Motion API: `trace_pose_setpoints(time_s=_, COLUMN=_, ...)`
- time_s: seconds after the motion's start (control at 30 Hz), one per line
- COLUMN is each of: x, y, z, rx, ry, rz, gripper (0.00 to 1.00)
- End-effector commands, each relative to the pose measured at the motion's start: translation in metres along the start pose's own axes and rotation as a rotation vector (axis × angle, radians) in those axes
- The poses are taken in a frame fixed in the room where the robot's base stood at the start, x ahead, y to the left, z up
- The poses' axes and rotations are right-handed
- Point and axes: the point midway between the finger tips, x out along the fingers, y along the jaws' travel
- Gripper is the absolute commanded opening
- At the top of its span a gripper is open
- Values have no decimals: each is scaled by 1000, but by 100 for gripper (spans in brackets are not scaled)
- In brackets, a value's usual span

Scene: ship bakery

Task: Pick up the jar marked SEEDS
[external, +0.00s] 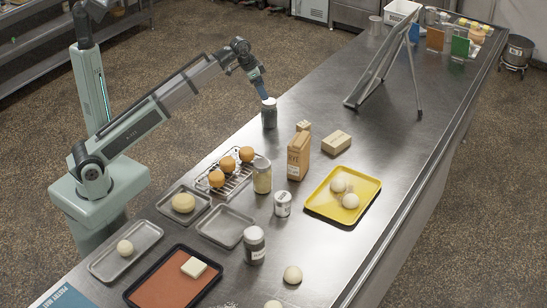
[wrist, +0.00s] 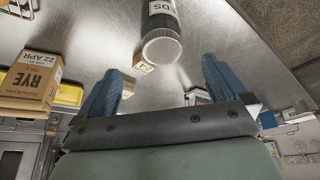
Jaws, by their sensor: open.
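A dark jar with a grey lid (external: 269,113) stands upright on the steel counter, beyond the wire rack. My gripper (external: 262,92) is right above the jar in the external view. In the wrist view the two blue fingers of my gripper (wrist: 161,85) are spread apart with nothing between them, and the jar lies beyond their tips.
A RYE carton (external: 299,156) stands nearby; it also shows in the wrist view (wrist: 31,83). Small blocks (external: 336,142) lie beside it. A rack of buns (external: 217,188), a pale jar (external: 262,178), a can (external: 283,205) and another dark jar (external: 254,246) stand nearer the camera. A stand (external: 384,75) is beyond.

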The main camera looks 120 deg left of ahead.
Motion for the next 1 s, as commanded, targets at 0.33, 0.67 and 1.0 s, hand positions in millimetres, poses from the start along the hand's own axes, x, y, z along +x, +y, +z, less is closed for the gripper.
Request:
trace_pose_setpoints(time_s=0.33, x=48, y=-1, z=0, rx=1, ry=0, rz=-2, gripper=100)
trace_pose_setpoints(time_s=0.67, x=61, y=-1, z=0, rx=2, ry=0, rz=-3, gripper=100)
trace_pose_setpoints(time_s=1.0, x=98, y=-3, z=2, rx=1, ry=0, rz=-2, gripper=100)
